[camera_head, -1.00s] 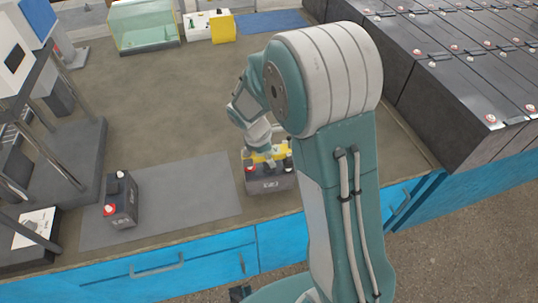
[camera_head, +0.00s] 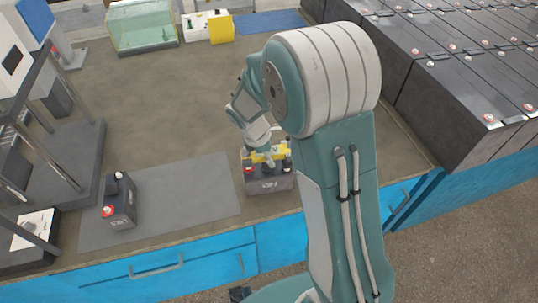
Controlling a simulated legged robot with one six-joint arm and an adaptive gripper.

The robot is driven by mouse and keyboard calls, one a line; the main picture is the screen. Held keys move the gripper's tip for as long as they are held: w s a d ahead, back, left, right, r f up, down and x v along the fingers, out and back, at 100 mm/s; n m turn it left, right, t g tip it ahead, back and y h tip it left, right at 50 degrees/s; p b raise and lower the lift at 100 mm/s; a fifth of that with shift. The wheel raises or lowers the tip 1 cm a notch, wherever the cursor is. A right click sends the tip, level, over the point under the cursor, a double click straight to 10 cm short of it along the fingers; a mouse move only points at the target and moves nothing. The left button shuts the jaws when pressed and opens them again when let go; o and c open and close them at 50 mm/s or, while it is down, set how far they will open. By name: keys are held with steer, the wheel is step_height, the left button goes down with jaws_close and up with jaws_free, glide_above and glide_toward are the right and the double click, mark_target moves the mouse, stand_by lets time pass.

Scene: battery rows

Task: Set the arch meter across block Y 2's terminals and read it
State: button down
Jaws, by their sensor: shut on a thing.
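A dark battery block (camera_head: 268,184) with a red terminal at its left stands on the bench near the front edge, right of a grey mat. The yellow arch meter (camera_head: 256,157) sits over the top of this block. My gripper (camera_head: 268,158) is at the meter from above, shut on it; the fingers are small and partly hidden by my arm. Whether the meter's feet touch both terminals, and its reading, cannot be told. A second dark block (camera_head: 121,204) with a red terminal stands on the mat at left. The block labels are too small to read.
The grey mat (camera_head: 190,195) has clear room between the two blocks. A metal-framed stand (camera_head: 82,165) is at left. A glass case (camera_head: 144,28) and a yellow item (camera_head: 221,29) are at the back. Rows of large batteries (camera_head: 455,85) fill the right.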

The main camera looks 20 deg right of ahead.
steer(key=shift+f, duration=1.15)
steer(key=shift+c, duration=0.4)
jaws_free()
steer(key=v, duration=1.2)
steer(key=shift+w+a, duration=0.1)
